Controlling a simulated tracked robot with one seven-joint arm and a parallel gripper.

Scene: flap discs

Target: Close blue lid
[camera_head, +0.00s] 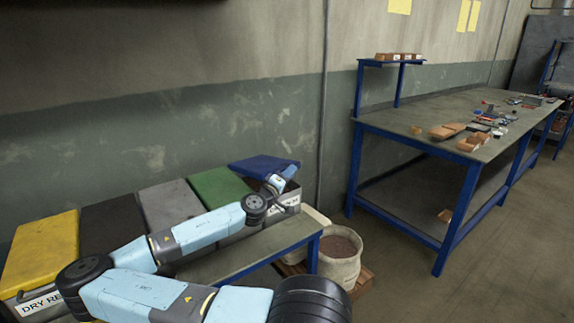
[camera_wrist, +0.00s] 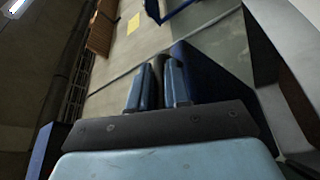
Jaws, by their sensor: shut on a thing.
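The blue lid (camera_head: 262,165) is the rightmost of a row of bin lids in the head view. It sits flatter than the sloping green lid beside it, with its front edge raised above its grey bin (camera_head: 287,203). My gripper (camera_head: 284,176) is at the lid's front right corner. In the wrist view my gripper (camera_wrist: 157,85) has its two fingers close together around a narrow dark part, which looks like part of the lid. A dark blue surface (camera_wrist: 215,78), likely the lid, lies right beside the fingers. The exact grip point is partly hidden.
Green (camera_head: 219,187), grey (camera_head: 170,204), black (camera_head: 113,228) and yellow (camera_head: 42,247) lids continue leftward. A low table (camera_head: 262,249) stands in front of the bins. A sack of granules (camera_head: 340,255) and a blue-framed workbench (camera_head: 425,123) are to the right. Open floor lies at the lower right.

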